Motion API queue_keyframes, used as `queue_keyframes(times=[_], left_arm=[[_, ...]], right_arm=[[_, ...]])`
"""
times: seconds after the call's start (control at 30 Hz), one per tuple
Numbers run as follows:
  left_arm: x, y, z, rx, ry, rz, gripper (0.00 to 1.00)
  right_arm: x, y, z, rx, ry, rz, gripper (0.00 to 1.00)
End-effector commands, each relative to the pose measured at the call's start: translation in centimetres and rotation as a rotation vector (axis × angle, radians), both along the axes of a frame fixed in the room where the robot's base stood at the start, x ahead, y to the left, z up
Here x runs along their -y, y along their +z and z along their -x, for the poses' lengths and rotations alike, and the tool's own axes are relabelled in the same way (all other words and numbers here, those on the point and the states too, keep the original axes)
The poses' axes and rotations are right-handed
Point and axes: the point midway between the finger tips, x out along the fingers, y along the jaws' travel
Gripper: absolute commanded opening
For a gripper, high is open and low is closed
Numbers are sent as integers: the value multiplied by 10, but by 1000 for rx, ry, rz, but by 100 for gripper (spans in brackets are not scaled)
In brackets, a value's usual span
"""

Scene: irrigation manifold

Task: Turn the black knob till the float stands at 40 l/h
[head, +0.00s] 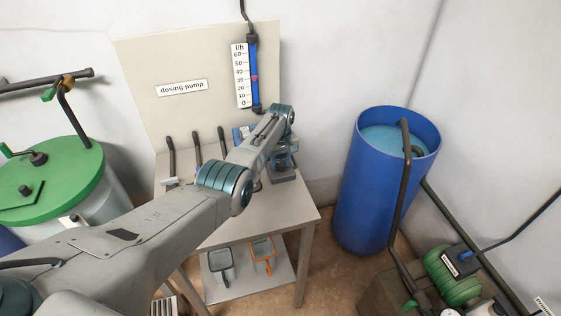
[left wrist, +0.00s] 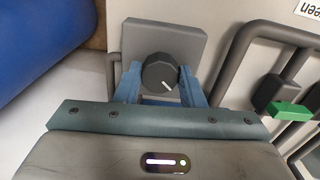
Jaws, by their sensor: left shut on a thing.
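In the head view my left arm covers the knob. The flow meter (head: 252,70) stands upright on the panel behind, with a white l/h scale (head: 241,77) from 0 to 60. My right gripper is not in view.
A grey table (head: 240,228) carries the pump, with several dark upright pipes (head: 196,149) left of my arm. A blue barrel (head: 350,205) of water stands to the right, a green-lidded tank (head: 60,180) to the left.

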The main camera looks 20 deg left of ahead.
Motion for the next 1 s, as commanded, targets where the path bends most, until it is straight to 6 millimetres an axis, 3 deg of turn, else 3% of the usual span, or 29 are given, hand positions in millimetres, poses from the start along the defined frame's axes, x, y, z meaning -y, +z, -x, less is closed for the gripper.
queue_keyframes(times=[0.5, 1.0], left_arm=[[-1, 4, -3, 10, 373, -1, 13], [-2, 5, -4, 11, 464, -1, 13]], right_arm=[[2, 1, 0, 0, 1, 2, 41], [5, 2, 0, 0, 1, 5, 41]])
